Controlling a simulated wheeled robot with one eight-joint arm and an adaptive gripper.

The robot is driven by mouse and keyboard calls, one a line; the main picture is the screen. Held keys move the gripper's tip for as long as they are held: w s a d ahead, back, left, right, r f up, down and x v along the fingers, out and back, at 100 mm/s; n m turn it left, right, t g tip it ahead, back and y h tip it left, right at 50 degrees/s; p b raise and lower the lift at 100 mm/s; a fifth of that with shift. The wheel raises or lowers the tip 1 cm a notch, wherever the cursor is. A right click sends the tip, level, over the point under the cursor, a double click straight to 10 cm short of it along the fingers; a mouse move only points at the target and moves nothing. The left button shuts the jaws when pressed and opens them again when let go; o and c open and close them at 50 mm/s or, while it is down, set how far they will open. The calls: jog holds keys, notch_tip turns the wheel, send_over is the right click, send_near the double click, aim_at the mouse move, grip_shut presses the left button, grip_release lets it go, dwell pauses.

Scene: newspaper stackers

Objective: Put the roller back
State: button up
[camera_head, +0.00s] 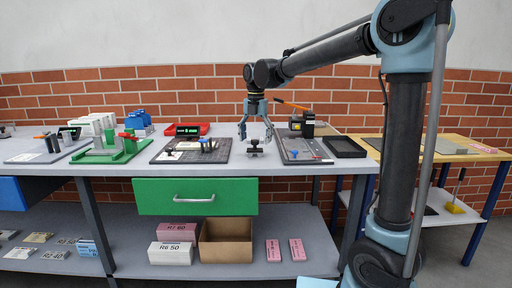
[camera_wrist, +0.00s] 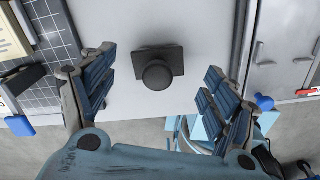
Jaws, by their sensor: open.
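A small dark grey piece with a round knob on a square base (camera_head: 254,148) stands on the pale bench top between two dark mats. In the wrist view this knobbed piece (camera_wrist: 157,73) lies between my finger tips but a little ahead of them. My gripper (camera_head: 255,134) is above it, pointing down, with its blue fingers spread wide. It also shows open and empty in the wrist view (camera_wrist: 160,78). I cannot tell for sure whether this piece is the roller; no other clear roller shows.
A dark gridded mat (camera_head: 164,157) with tools is on the left, and a grey board (camera_head: 300,158) with a blue-knobbed tool (camera_head: 294,151) is on the right. A green drawer (camera_head: 193,197) hangs below.

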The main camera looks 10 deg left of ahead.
notch_tip(320, 180, up, 8)
jog(key=shift+d, duration=0.15)
jog(key=s+d+f+m, duration=0.25)
jog(key=d+m, duration=0.25)
jog(key=d, duration=0.3)
jog(key=s+d+f+m+t, duration=0.1)
jog(key=s+d+f+m, duration=0.15)
jog(key=d+m, duration=0.5)
jog(key=s+d+f+m, duration=0.2)
jog(key=d+f+m, duration=0.1)
jog(key=d, duration=0.7)
jog(key=s+d+f+m, duration=0.7)
jog(key=s+f+m, duration=0.1)
jog(key=f+m, duration=0.1)
jog(key=s+d+f+m+t, duration=0.1)
jog(key=s+d+f+m, duration=0.6)
jog(key=f+m, duration=0.3)
jog(key=shift+s+d+f, duration=0.3)
jog(key=shift+s+f, duration=0.15)
jog(key=shift+s, duration=0.4)
